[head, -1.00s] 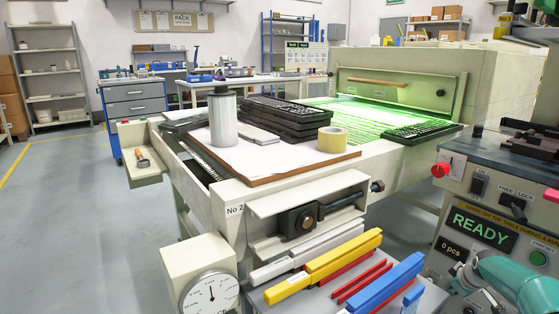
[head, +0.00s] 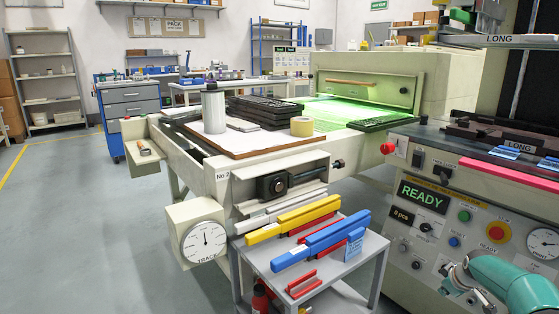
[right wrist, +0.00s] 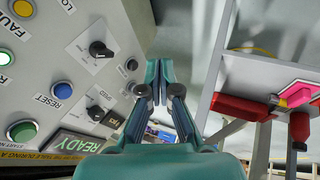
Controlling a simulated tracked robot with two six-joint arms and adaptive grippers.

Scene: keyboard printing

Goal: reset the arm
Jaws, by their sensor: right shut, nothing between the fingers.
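My right gripper (head: 450,279) is at the lower right of the head view, on the end of my teal arm, in front of the READY control panel (head: 475,193). In the right wrist view the gripper (right wrist: 157,88) points away between the panel and a grey stand (right wrist: 208,95). Its fingers are together with nothing between them. It appears apart from the panel's knobs and buttons. The blue RESET button (right wrist: 62,90) is left of it in the wrist view. My left gripper is not in view.
A grey trolley (head: 365,276) carries blue (head: 322,240) and yellow (head: 295,219) bars left of my right gripper. A dial gauge (head: 204,242) and the dryer's belt end stand farther left. Open floor (head: 80,240) lies at the left.

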